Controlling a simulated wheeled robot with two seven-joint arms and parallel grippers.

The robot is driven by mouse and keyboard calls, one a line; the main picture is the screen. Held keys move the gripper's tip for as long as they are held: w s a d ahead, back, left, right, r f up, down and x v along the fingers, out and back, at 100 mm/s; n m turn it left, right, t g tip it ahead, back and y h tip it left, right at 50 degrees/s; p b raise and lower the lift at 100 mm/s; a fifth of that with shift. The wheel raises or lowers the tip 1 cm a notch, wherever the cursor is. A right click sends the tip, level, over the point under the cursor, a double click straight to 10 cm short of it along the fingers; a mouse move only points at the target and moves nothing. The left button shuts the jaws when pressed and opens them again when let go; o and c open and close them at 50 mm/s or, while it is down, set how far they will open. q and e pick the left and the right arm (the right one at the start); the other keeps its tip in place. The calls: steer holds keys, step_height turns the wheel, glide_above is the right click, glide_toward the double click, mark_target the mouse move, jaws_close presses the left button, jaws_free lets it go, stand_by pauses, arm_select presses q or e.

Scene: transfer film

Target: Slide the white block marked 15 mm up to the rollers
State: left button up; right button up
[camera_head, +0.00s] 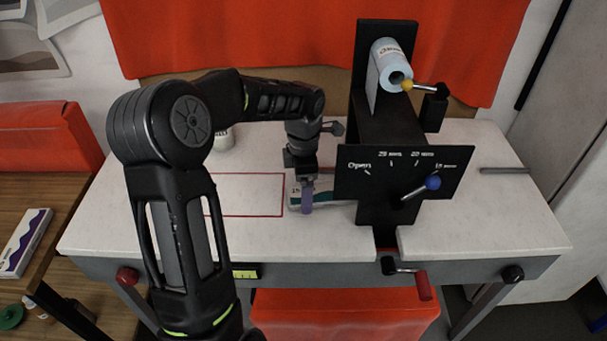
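My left gripper (306,200) points down over the table, just left of the black machine. A purple piece shows at its tip; I cannot tell if its fingers are open or shut. A white block (295,190) with small dark marking lies at the gripper, partly hidden by it; the marking is too small to read surely. A white and teal surface continues right of the gripper to the black machine (352,205). The rollers are hidden behind the machine's front panel. My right gripper is not in view.
The panel carries a blue-knobbed lever (432,183) beside thickness labels. A blue-white roll (390,65) sits on top near a yellow-knobbed handle (407,86). A red crank handle (424,286) is below. A red outline (245,215) marks clear tabletop at left; a white container (224,140) stands behind.

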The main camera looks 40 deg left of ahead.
arm_select(q)
steer(key=shift+f, duration=0.45)
steer(key=c, duration=1.5)
